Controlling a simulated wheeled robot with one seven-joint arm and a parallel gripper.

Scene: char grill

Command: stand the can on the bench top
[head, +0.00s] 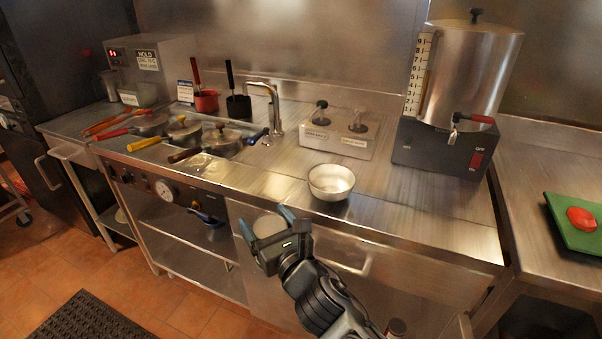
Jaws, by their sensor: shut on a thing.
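My gripper (267,226) is in front of the bench's front edge, low in the middle of the head view. Its blue-tipped fingers are shut on a pale, round-ended thing, which I take to be the can (267,225). Only its light face shows between the fingers; the rest is hidden by my gripper. I cannot tell clearly whether it is upright or tilted. The bench top (425,215) is brushed steel and runs across the view behind and beyond my gripper.
A metal bowl (331,194) stands near the bench's front edge, right of my gripper. Pans with coloured handles (222,144) are at left, a tap (274,105) and pump box (337,138) behind, a large urn (468,75) at right. Bare steel lies right of the bowl.

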